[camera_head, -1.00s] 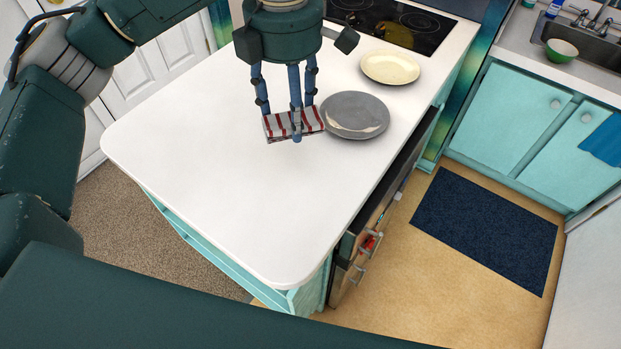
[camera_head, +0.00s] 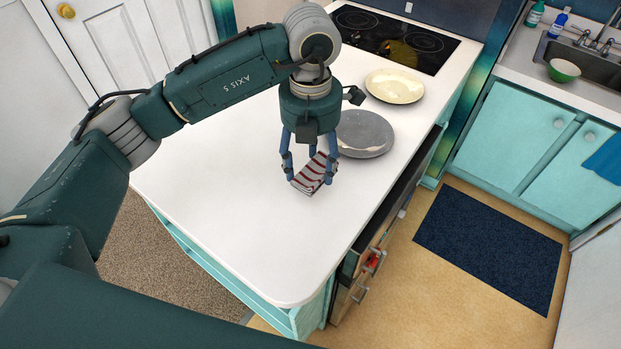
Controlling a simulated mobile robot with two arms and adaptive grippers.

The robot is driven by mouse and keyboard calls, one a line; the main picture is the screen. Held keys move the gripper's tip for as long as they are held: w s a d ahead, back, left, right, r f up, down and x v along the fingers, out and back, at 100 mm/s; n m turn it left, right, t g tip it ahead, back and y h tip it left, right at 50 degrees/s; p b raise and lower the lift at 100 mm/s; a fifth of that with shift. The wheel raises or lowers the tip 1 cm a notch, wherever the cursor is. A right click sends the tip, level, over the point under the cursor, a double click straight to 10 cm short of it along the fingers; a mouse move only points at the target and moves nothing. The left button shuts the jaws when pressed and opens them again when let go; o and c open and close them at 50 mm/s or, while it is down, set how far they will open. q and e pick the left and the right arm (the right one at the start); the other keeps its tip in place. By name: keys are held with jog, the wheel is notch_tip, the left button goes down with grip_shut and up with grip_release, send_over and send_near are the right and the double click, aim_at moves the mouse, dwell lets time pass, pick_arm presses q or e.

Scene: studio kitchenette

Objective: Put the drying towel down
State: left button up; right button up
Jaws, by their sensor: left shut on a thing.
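The drying towel (camera_head: 311,174) is a small folded cloth with red and white stripes and a grey edge. My left gripper (camera_head: 310,180) points down over the white counter and is shut on the towel, with its blue fingers around it. The towel is tilted and close to the countertop (camera_head: 230,215); I cannot tell whether it touches. It is in front of and just left of a grey plate (camera_head: 366,136). My right gripper is not in the view.
A cream plate (camera_head: 395,86) lies behind the grey plate, near the black cooktop (camera_head: 395,38). An open drawer (camera_head: 378,235) juts out along the counter's right side. The counter's left and front areas are clear.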

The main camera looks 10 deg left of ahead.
aim_at(310, 182)
pick_arm(q)
notch_tip(310, 182, down, 6)
jog(key=shift+r+p, duration=0.1)
jog(key=shift+p, duration=0.55)
jog(key=shift+f, duration=0.35)
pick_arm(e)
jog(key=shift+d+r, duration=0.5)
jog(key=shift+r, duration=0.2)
pick_arm(q)
jog(key=shift+f, duration=0.1)
jog(key=shift+f+b, duration=0.15)
jog(key=shift+b, duration=0.15)
jog(key=o, duration=1)
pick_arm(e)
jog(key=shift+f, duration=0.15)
